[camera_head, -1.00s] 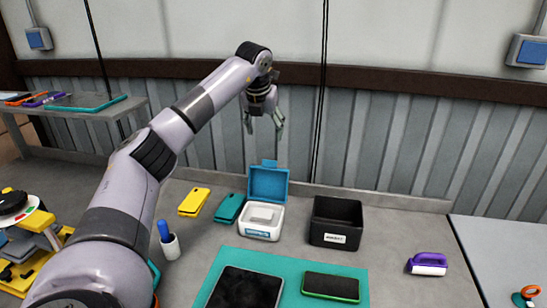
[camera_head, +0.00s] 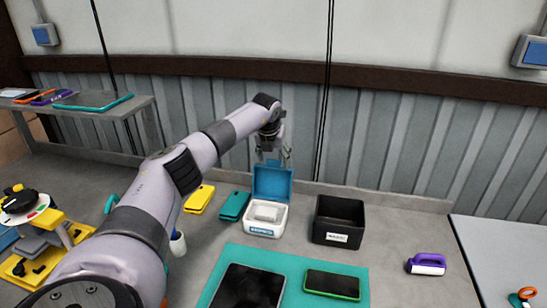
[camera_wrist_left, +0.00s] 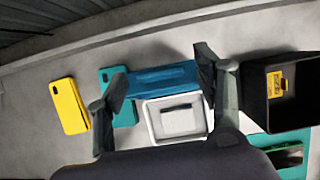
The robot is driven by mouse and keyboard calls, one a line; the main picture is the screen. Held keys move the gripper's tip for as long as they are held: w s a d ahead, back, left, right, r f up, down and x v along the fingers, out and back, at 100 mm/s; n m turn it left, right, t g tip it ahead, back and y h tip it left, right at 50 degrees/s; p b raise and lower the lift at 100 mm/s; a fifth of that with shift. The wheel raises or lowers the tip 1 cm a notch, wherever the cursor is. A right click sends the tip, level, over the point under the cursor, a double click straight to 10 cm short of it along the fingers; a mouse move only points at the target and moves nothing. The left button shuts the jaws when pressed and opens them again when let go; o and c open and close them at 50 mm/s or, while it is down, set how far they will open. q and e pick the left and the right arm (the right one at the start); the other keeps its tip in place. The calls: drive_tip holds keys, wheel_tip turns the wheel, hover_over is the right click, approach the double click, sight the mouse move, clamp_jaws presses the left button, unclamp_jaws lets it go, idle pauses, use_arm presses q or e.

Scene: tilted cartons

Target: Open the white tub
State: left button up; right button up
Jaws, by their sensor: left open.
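The white tub (camera_head: 250,220) stands on the bench with its blue lid (camera_head: 271,183) raised at the back, so the tub is open. A pale block (camera_head: 268,211) lies inside it. In the left wrist view the tub (camera_wrist_left: 153,127) is below centre, with the lid (camera_wrist_left: 160,78) along its back edge. My left gripper (camera_head: 272,156) is open above and behind the lid. In the left wrist view its fingers (camera_wrist_left: 161,80) show on either side of the lid; I cannot tell whether they touch it. My right gripper is not in view.
A black bin (camera_head: 337,222) stands close to the right of the tub. A teal case (camera_head: 234,206) and a yellow case (camera_head: 199,198) lie to its left. A teal mat (camera_head: 290,261) with a tablet (camera_head: 249,288) and a phone (camera_head: 332,285) lies in front. The wall is close behind.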

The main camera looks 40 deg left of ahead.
use_arm(q)
drive_tip(key=shift+c, duration=0.2)
clamp_jaws()
idle(0.5)
